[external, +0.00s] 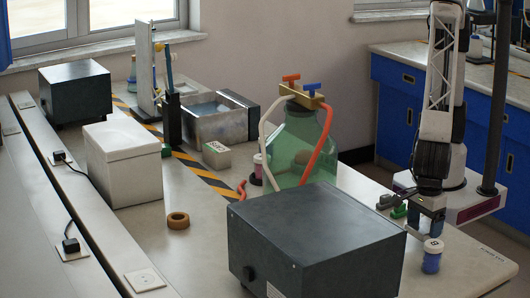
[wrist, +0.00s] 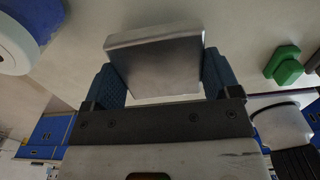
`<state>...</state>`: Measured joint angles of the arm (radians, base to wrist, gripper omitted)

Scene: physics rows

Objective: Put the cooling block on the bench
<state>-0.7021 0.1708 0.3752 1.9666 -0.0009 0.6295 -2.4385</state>
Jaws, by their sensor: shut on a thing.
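The cooling block, a plain silver metal block (wrist: 157,65), is held between the two blue fingers of my gripper (wrist: 160,85) in the wrist view. My gripper (external: 430,208) also shows at the right of the external view, low over the right part of the pale bench (external: 335,192). There the block (external: 424,224) is small and partly hidden at the fingertips. I cannot tell whether its underside touches the bench.
A blue jar with white lid (external: 432,256) stands just in front of my gripper. A green piece (external: 399,212) lies beside it on the left. A dark box (external: 310,240) fills the front. A green bottle with hoses (external: 297,140) stands behind. Bench right of the jar is clear.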

